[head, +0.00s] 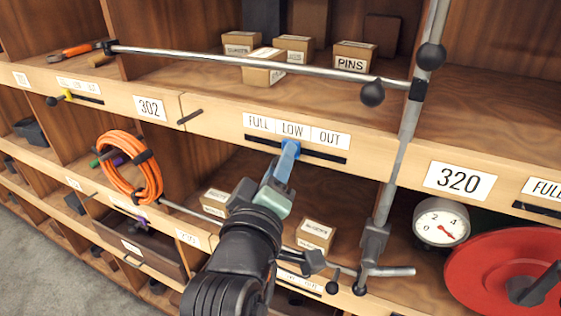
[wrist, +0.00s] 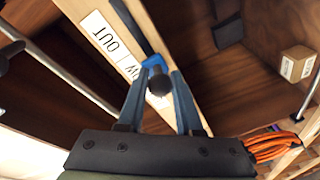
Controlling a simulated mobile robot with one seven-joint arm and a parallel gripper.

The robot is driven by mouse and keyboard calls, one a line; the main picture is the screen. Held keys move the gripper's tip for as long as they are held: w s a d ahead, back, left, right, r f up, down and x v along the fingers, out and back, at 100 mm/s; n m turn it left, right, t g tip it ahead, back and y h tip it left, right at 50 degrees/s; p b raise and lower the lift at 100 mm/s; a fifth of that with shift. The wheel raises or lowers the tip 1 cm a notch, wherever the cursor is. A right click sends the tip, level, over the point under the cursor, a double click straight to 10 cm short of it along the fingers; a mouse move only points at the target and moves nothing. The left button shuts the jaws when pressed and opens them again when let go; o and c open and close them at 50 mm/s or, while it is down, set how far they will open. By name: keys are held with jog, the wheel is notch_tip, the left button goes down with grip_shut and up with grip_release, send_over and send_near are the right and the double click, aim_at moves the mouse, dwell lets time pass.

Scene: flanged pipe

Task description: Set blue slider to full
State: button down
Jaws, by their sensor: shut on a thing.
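The blue slider (head: 291,149) sits in a dark slot on the shelf edge, near the middle of the slot and below the word LOW. The label strip (head: 296,131) above the slot reads FULL, LOW, OUT from left to right. My gripper (head: 285,166) reaches up to the slider from below and hides part of it. In the wrist view the blue slider (wrist: 155,61) carries a dark round knob (wrist: 160,83). My gripper (wrist: 161,80) has its fingers on both sides of the knob, shut on it.
A grey rail with dark knobs (head: 372,93) crosses above the slot, and an upright post (head: 405,140) stands to its right. An orange hose coil (head: 130,168) hangs at left. A gauge (head: 441,222) and red reel (head: 510,275) are at lower right.

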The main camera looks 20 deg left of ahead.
jog(key=a+b, duration=0.1)
jog(key=a, duration=0.5)
jog(key=shift+a, duration=0.35)
jog(key=shift+d, duration=0.1)
jog(key=c, duration=0.6)
grip_release()
jog(key=shift+w, duration=0.1)
jog(key=s+b, duration=0.1)
jog(key=s, duration=0.3)
jog(key=s+d+b, duration=0.1)
jog(key=s+b, duration=0.1)
jog(key=s, duration=0.2)
jog(key=s+d+b, duration=0.1)
jog(key=s, duration=0.4)
jog(key=shift+w, duration=0.1)
